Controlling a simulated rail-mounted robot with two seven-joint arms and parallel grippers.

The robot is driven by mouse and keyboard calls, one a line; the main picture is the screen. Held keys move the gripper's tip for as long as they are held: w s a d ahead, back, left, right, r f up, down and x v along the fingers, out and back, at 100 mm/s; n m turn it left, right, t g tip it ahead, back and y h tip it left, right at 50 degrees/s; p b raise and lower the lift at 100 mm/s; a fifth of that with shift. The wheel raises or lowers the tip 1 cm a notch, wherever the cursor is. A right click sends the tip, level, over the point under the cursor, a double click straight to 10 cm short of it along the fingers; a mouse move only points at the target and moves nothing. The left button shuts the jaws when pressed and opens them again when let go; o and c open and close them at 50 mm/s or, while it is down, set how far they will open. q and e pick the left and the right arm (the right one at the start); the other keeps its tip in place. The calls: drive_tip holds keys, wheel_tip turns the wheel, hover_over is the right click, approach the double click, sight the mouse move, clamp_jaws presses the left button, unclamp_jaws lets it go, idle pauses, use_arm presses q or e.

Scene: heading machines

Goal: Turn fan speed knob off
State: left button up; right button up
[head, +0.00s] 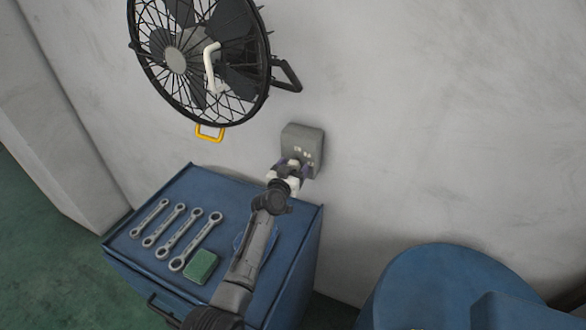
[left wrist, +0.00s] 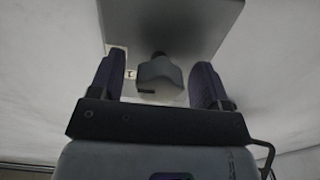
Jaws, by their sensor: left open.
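The fan speed control box (head: 305,140) is a grey box on the wall below and right of the fan, with small light marks on its front. In the left wrist view its grey face (left wrist: 190,25) fills the top middle. The dark grey knob (left wrist: 160,72) sticks out from it. In the head view my gripper hides the knob. My left gripper (head: 291,165) is at the lower part of the box. In the left wrist view its two fingers (left wrist: 157,78) are open on either side of the knob, with gaps on both sides. My right gripper is not in view.
Below, a blue cabinet (head: 130,240) holds several wrenches (head: 178,229) and a green block (head: 201,266). A blue drum (head: 440,280) stands at the lower right. The wall right of the box is clear.

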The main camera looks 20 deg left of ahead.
use_arm(q)
drive_tip(key=shift+c, duration=0.2)
drive_tip(key=c, duration=0.9)
